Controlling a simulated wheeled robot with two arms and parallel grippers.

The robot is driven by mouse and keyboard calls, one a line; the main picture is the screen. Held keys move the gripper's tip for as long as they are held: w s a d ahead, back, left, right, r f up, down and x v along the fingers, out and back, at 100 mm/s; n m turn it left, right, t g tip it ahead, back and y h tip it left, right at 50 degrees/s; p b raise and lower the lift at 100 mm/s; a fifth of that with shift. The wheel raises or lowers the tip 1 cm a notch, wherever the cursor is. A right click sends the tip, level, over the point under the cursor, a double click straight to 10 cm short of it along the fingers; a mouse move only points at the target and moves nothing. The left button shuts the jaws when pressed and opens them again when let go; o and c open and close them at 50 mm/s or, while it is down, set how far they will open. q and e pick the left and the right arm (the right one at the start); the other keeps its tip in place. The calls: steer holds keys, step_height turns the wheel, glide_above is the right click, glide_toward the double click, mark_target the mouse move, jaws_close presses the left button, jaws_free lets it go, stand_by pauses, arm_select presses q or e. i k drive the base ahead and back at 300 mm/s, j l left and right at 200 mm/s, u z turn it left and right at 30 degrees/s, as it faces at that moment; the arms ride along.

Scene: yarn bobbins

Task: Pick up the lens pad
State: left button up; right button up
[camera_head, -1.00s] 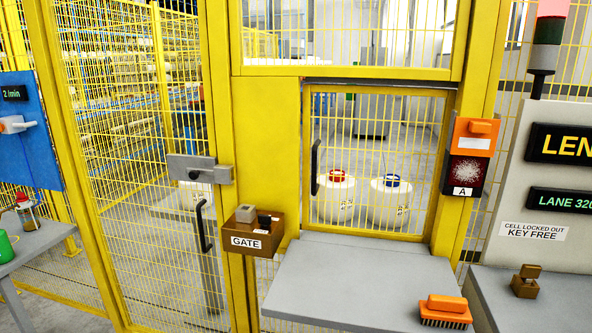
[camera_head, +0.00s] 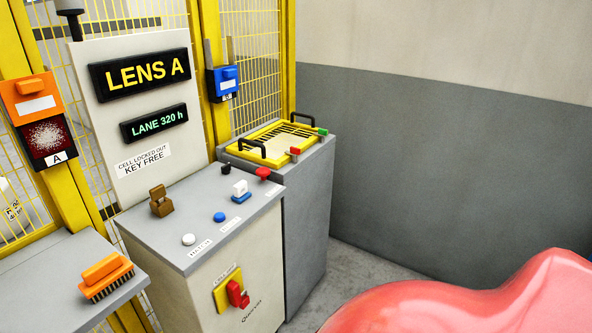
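No object here is labelled as the lens pad. A small white block with a blue base (camera_head: 241,191) stands on the sloping top of the control console and may be it; I cannot tell for sure. An orange-handled brush with dark bristles (camera_head: 106,276) lies on the grey shelf at left. An orange holder (camera_head: 33,97) and a blue holder (camera_head: 225,82) hang on the yellow posts. Neither of my grippers is in view.
The console (camera_head: 210,220) carries a brown key block (camera_head: 160,201), white and blue buttons, a red mushroom button (camera_head: 263,173) and a red rotary switch (camera_head: 237,293). A yellow grated tray (camera_head: 272,142) with black handles tops a grey cabinet behind. The grey shelf (camera_head: 48,280) has bare room.

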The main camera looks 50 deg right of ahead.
mark_target(242, 194)
steer(key=z, duration=1.3)
